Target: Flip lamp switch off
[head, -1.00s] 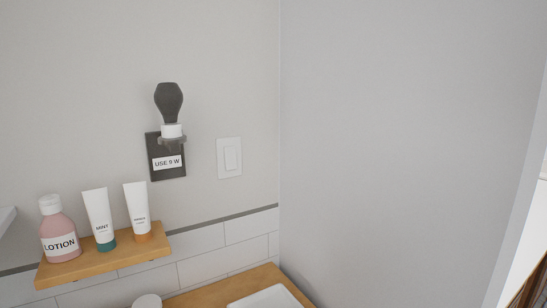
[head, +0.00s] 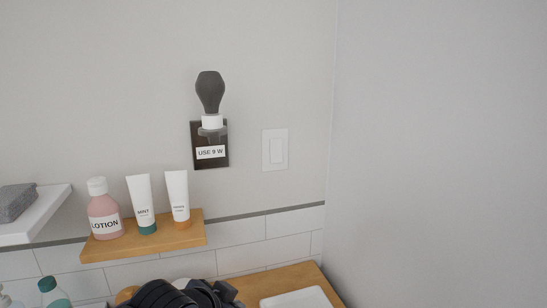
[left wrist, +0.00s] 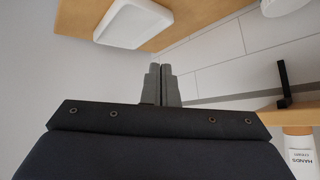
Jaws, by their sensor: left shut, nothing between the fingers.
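The lamp switch (head: 276,150) is a white rocker in a white plate on the grey wall in the head view. To its left is the lamp, a dark bulb (head: 210,91) in a white collar on a dark wall plate (head: 211,161) labelled "USE 9 W". The bulb looks dark. My left gripper (left wrist: 162,68) is shut and empty in the left wrist view, apart from the switch, which does not show there. In the head view a dark part of my arm (head: 180,294) shows at the bottom edge. My right gripper is not in view.
A wooden shelf (head: 150,240) below the lamp holds a lotion bottle (head: 104,212) and two tubes. A wooden counter (head: 255,284) with a white tray-like piece (head: 296,299) lies below. A side wall (head: 430,150) stands at right. The wall around the switch is clear.

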